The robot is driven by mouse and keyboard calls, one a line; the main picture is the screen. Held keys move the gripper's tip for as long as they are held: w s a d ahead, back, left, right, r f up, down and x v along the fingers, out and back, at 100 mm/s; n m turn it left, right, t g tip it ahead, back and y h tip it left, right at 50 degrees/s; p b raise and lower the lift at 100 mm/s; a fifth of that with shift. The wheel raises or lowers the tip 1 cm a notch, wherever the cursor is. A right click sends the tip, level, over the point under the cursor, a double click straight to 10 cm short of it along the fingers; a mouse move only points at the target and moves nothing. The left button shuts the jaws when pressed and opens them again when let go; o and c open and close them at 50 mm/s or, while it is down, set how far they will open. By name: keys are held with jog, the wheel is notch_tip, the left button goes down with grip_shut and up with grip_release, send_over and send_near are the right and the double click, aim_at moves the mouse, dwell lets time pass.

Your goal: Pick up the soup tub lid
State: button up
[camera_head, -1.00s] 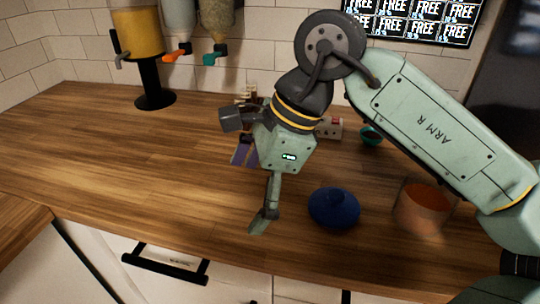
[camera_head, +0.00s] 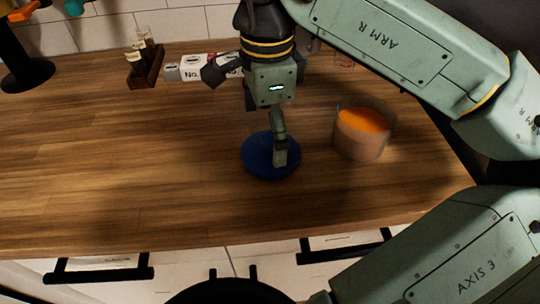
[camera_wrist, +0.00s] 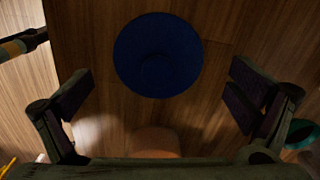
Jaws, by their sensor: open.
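The soup tub lid (camera_head: 256,159) is a round dark blue disc with a knob, lying on the wooden counter. In the wrist view the lid (camera_wrist: 158,50) lies flat ahead of the fingers, its knob faintly visible. My gripper (camera_wrist: 160,88) is open and empty, its two fingers spread wide on either side of the lid's near part. In the head view my gripper hangs over the lid, and one finger covers part of it. Contact cannot be told. The soup tub (camera_head: 362,142), clear with orange soup, stands just right of the lid.
A white box (camera_head: 192,68) and a small wooden holder with labels (camera_head: 146,66) stand at the back. A dispenser base (camera_head: 24,75) is at the far left. A teal thing (camera_wrist: 301,132) shows in the wrist view. The counter left of the lid is clear.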

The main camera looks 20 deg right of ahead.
aim_at(268, 138)
notch_tip(268, 138, down, 4)
jog(key=shift+s+f+b, duration=0.1)
jog(key=shift+b, duration=0.85)
jog(key=c, duration=0.8)
jog(key=shift+r, duration=0.2)
